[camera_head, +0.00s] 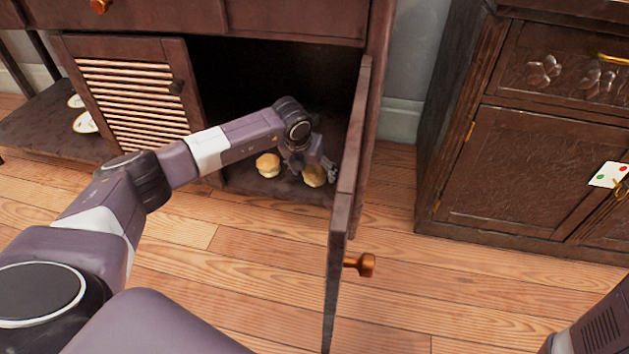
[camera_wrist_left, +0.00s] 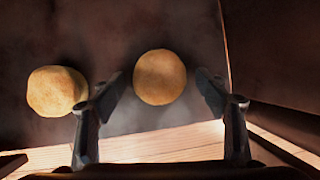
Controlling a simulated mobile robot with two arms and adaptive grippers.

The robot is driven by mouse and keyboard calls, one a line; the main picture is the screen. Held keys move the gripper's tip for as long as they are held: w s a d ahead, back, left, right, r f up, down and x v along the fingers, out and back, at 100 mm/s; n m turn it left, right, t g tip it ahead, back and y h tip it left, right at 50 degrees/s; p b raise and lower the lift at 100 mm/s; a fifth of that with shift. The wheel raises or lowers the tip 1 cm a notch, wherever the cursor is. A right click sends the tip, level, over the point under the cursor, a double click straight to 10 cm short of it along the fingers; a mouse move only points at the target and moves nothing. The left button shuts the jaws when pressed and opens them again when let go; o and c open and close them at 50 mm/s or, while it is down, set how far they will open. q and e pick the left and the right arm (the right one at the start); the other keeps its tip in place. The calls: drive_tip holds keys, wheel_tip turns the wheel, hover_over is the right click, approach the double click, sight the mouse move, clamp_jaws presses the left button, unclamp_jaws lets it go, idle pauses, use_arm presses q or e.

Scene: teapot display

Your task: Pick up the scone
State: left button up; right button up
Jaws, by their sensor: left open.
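Two round golden scones sit on the floor of the open cabinet. One scone (camera_head: 268,165) stands to the left of my left gripper; it also shows at the left of the wrist view (camera_wrist_left: 56,91), outside the fingers. The other scone (camera_head: 314,177) is at my left gripper (camera_head: 322,163), partly hidden by it in the head view. In the left wrist view this scone (camera_wrist_left: 160,77) lies centred between the spread fingertips (camera_wrist_left: 160,90), with a gap on each side. The gripper is open and holds nothing. My right gripper is out of view.
The open cabinet door (camera_head: 345,190) with a copper knob (camera_head: 360,265) stands just right of my left gripper. A slatted door (camera_head: 135,95) is on the left. Another dark cabinet (camera_head: 520,170) stands at the right. The wooden floor in front is clear.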

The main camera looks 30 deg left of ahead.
use_arm(q)
drive_tip(key=shift+w+f, duration=0.15)
drive_tip(key=shift+c, duration=0.2)
drive_tip(key=c, duration=1.2)
